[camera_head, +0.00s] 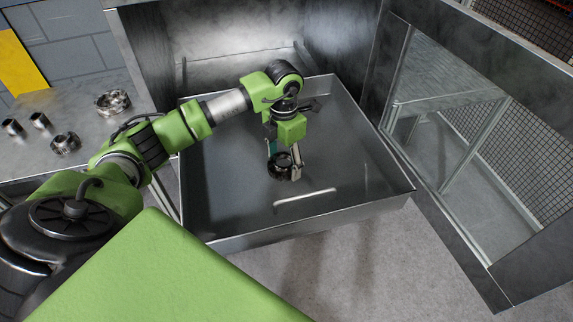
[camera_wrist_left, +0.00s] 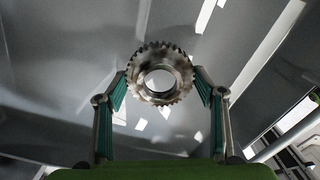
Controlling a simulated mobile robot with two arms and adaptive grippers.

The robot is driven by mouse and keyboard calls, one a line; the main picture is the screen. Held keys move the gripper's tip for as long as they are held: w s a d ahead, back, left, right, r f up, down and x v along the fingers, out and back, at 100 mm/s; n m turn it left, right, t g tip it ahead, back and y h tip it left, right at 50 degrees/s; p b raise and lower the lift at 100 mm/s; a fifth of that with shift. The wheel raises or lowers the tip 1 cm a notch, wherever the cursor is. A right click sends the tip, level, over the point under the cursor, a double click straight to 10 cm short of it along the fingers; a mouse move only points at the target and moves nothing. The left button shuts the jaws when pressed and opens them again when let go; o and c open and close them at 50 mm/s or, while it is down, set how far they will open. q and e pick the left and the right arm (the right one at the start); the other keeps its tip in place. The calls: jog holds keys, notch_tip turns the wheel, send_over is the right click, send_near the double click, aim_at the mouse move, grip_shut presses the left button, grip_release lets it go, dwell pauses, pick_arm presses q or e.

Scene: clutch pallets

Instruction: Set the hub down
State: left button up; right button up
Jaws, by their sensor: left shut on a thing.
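The hub (camera_head: 279,169) is a small dark metal ring with teeth round its rim. My left gripper (camera_head: 284,160) is shut on it, low over the inside of a grey metal tray (camera_head: 220,185). In the left wrist view the hub (camera_wrist_left: 160,75) sits between the two teal-padded fingertips of the left gripper (camera_wrist_left: 161,88), with its round hole facing the camera. I cannot tell whether the hub touches the tray floor. My right gripper is not in view.
A metal table (camera_head: 80,100) at the left bears a larger ring (camera_head: 113,102), a toothed ring (camera_head: 65,143) and two small cylinders (camera_head: 39,120). The tray floor around the hub is bare. Metal walls and a mesh fence (camera_head: 500,130) stand behind and to the right.

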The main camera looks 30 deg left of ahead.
aim_at(287, 170)
pick_arm(q)
jog(key=shift+w+d+f, duration=0.25)
jog(key=shift+w+f, duration=0.05)
jog(key=shift+f, duration=0.05)
notch_tip(287, 170, down, 3)
jog(key=shift+p, duration=0.55)
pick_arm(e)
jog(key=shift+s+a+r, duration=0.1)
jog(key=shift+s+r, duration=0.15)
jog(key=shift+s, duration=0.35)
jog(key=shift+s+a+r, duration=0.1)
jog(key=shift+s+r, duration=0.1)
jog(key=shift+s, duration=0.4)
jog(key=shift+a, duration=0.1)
pick_arm(q)
jog(key=shift+f, duration=0.2)
jog(key=o, duration=1.7)
jog(key=shift+c, duration=0.2)
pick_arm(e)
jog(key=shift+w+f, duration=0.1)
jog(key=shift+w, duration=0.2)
pick_arm(q)
jog(key=shift+r, duration=0.1)
